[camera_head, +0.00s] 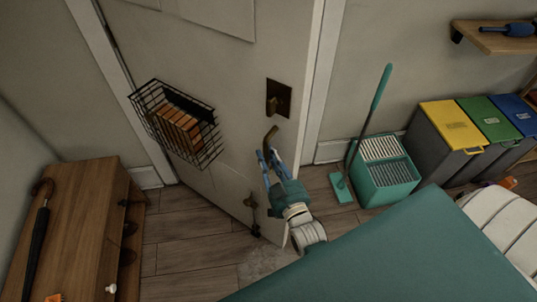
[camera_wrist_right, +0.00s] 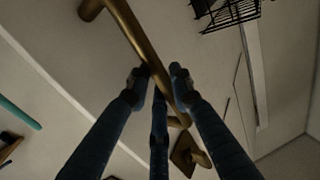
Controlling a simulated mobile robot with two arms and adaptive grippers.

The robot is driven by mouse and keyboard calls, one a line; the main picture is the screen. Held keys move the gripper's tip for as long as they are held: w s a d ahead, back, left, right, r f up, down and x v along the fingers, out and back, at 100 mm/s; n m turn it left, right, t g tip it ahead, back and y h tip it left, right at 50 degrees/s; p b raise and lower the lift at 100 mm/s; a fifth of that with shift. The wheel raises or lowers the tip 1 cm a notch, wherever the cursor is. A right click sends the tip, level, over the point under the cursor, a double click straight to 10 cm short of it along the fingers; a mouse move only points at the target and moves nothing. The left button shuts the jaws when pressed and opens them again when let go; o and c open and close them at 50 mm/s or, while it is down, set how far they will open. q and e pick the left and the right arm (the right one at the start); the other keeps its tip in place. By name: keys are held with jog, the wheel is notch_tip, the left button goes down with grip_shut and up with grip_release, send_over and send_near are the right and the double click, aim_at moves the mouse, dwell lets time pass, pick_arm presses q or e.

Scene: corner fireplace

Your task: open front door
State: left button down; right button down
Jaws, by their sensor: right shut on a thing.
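The front door (camera_head: 238,75) is a pale panel. Its lower edge slants out over the floor, away from the baseboard line, so it looks ajar. A dark brass plate (camera_head: 278,98) sits near its right edge, with a bent brass handle (camera_head: 271,135) below. My right gripper (camera_head: 268,158) is shut on the handle. In the right wrist view the handle bar (camera_wrist_right: 130,35) runs between the blue fingers of the right gripper (camera_wrist_right: 158,77). Their exact contact is dark and hard to see. My left gripper is not in view.
A wire basket (camera_head: 143,99) hangs on the door. A wooden cabinet (camera_head: 75,235) with an umbrella (camera_head: 38,235) stands at left. A teal mop bucket (camera_head: 385,188), mop (camera_head: 370,115) and coloured bins (camera_head: 452,124) stand right. Wooden floor (camera_head: 190,225) is clear between cabinet and door.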

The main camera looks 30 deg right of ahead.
jog(key=c, duration=1.5)
grip_release()
jog(key=shift+s+d+f, duration=0.1)
jog(key=shift+c, duration=0.2)
jog(key=s+a, duration=0.1)
jog(key=s, duration=1.1)
jog(key=shift+a, duration=0.1)
jog(key=s+a+f+n+g+y, duration=0.1)
jog(key=s+a+f+g, duration=0.2)
jog(key=f, duration=0.9)
jog(key=s+a+f+n+g+y+b, duration=0.1)
jog(key=s+f+g, duration=0.35)
jog(key=f, duration=0.75)
jog(key=s+a+f+g+y, duration=0.15)
jog(key=s+f, duration=0.35)
jog(key=f, duration=0.7)
jog(key=s+d+f+g+h, duration=0.1)
jog(key=s+d+f+g, duration=0.2)
jog(key=s+f, duration=0.3)
jog(key=s+d+f+n+g+b, duration=0.1)
jog(key=s+f+g, duration=0.4)
jog(key=s, duration=0.8)
jog(key=shift+s+d+f+n+h, duration=0.3)
jog(key=shift+d+f+h, duration=0.05)
jog(key=shift+d+f, duration=0.55)
